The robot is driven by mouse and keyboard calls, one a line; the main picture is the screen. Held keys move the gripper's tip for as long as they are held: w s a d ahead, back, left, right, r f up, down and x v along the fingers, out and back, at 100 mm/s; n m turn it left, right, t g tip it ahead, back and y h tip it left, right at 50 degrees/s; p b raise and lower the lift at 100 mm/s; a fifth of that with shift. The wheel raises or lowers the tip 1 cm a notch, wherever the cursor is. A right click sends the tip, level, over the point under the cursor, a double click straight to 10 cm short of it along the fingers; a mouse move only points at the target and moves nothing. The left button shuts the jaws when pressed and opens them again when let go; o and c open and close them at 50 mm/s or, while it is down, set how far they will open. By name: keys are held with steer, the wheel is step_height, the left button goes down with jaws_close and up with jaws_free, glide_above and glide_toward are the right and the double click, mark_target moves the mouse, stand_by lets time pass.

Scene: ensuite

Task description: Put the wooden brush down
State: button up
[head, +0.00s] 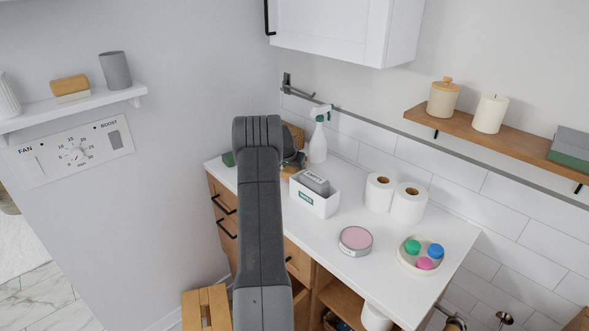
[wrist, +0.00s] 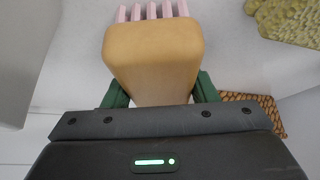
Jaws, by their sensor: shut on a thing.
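The wooden brush (wrist: 153,50) has a tan wooden body and pink bristles. In the wrist view it sits between the green fingers of my gripper (wrist: 162,88), which is shut on its body. The bristle tips point to the top of the picture, over a pale surface. In the head view my dark arm hides most of the gripper and brush, at the far left part of the white counter (head: 330,233). I cannot tell whether the brush touches the counter.
A white box with a grey item (head: 313,197), two paper rolls (head: 409,203), a pink-topped tin (head: 355,240) and a tray of coloured balls (head: 421,254) stand on the counter. A spray bottle (head: 318,140) stands at the back.

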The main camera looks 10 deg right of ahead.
steer(key=o, duration=1.1)
steer(key=shift+f, duration=0.1)
steer(key=shift+r, duration=0.25)
steer(key=b+v, duration=0.2)
steer(key=v, duration=1)
steer(key=shift+f, duration=0.1)
